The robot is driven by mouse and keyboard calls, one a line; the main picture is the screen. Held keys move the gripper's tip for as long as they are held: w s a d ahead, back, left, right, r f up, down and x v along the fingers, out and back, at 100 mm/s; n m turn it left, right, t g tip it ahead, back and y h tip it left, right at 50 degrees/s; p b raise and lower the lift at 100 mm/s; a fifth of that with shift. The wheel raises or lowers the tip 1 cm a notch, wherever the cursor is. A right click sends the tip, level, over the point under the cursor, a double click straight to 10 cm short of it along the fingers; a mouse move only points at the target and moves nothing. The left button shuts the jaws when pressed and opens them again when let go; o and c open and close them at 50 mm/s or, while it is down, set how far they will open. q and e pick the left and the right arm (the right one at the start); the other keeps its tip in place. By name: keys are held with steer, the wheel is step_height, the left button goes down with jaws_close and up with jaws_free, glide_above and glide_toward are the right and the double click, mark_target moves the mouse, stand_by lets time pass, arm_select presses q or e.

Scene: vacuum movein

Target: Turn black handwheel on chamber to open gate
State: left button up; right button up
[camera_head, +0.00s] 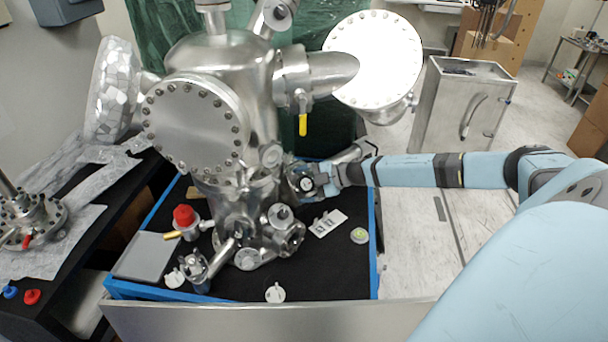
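The steel vacuum chamber (235,75) stands upright in the middle of the head view. A small dark round part with a pale centre, seemingly the black handwheel (306,184), shows low on the chamber's right side. My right arm reaches in from the right, and my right gripper (322,182) is right at this part. The fingers are too small and too overlapped with the chamber fittings to tell whether they are open, shut or touching the wheel. The gate's state does not show. My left gripper is not in view.
The chamber stands on a black-topped table with a blue edge (240,294). A red-capped valve (185,216), a grey plate (146,256) and small white parts lie around its base. A large flange (375,65) juts out above my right forearm. A steel cabinet (462,105) stands behind.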

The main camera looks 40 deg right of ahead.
steer(key=shift+d, duration=0.1)
steer(key=b+v, duration=0.2)
steer(key=v, duration=1.1)
steer(key=shift+s+d, duration=0.15)
steer(key=shift+s, duration=0.1)
